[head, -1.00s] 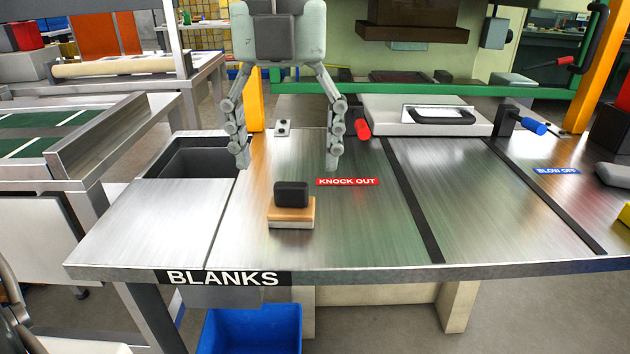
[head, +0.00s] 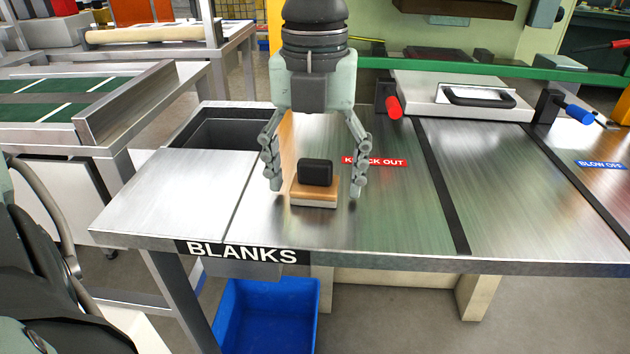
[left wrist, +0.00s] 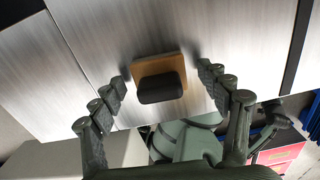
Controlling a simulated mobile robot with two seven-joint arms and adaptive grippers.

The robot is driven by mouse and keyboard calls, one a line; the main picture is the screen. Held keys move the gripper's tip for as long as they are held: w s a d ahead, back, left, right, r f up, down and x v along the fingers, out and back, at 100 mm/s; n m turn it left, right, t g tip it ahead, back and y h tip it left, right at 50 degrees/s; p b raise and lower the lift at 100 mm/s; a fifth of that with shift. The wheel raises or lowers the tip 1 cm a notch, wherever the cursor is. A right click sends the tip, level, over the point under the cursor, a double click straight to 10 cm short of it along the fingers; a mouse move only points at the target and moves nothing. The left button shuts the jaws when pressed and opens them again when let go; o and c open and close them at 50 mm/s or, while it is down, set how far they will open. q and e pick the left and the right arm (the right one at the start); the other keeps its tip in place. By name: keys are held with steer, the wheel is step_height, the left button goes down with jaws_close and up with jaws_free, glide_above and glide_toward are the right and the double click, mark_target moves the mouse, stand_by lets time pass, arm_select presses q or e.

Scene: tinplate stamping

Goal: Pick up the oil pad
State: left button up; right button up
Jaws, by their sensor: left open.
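The oil pad (head: 316,188) is a tan wooden block with a pale base and a black knob on top. It sits upright on the metal table near its front edge, to the left of the KNOCK OUT label. My left gripper (head: 316,190) is open, with one finger on each side of the pad. In the left wrist view the pad (left wrist: 160,82) lies between the spread fingertips (left wrist: 162,82), with a gap on both sides. I see no contact. My right gripper does not show clearly in these views.
The table (head: 170,195) has an open bin well (head: 235,133) at back left. A red handle (head: 393,107), a blue handle (head: 579,114) and a plate with a black grip (head: 480,97) stand at the back. A blue bin (head: 270,315) is below the table.

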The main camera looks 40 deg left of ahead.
arm_select(q)
steer(key=c, duration=1.3)
steer(key=shift+r, duration=0.1)
